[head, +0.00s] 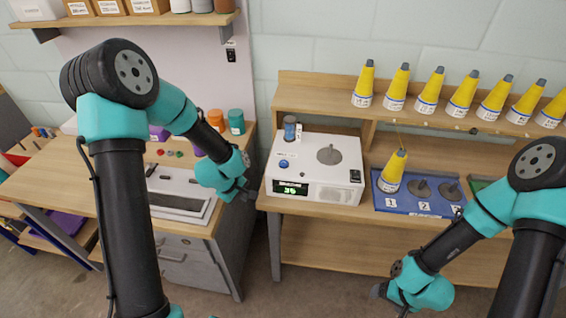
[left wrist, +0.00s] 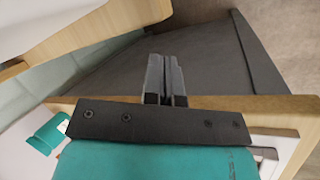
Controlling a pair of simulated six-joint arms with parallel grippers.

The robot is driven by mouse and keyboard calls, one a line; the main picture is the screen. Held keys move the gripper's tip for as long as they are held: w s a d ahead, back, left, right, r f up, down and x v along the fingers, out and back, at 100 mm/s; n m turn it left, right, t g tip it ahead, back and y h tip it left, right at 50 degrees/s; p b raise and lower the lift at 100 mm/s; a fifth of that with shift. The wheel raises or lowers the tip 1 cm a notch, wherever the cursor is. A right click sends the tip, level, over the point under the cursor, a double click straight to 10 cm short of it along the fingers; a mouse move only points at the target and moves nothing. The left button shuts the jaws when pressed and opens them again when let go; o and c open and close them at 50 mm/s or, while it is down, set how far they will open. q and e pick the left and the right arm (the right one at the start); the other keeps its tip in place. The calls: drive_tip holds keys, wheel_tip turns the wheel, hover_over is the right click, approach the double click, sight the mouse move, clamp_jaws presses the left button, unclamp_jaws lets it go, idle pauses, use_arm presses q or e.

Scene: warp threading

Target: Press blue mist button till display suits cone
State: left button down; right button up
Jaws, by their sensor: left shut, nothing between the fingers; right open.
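A white box machine (head: 338,185) stands on the right-hand bench. Its blue button (head: 283,163) is on the top left, behind the dark display (head: 291,188) with green digits too small to read surely. A grey disc with a short peg (head: 329,154) is on its top. A yellow cone (head: 395,168) stands on the blue mat (head: 420,206) at position 1, tilted slightly. My left gripper (head: 248,191) is shut and empty, left of the machine and apart from it; its closed fingers show in the left wrist view (left wrist: 165,70). My right gripper (head: 378,290) is open, low before the bench.
Several yellow cones (head: 438,92) line the shelf above. A dark canister (head: 290,128) stands at the machine's back left. Positions 2 and 3 hold bare grey pegs (head: 420,189). A gap separates the left bench (head: 85,175) from the right one.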

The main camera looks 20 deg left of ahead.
use_arm(q)
drive_tip(key=w+r+n, duration=0.2)
drive_tip(key=w+r, duration=0.2)
drive_tip(key=r, duration=0.2)
wheel_tip(320, 180, up, 17)
drive_tip(key=n+t+h, duration=0.3)
hover_over(284, 164)
drive_tip(key=shift+f, duration=0.15)
drive_tip(key=shift+f, duration=0.1)
drive_tip(key=shift+f, duration=4.35)
drive_tip(key=shift+f, duration=0.1)
drive_tip(key=shift+f, duration=0.35)
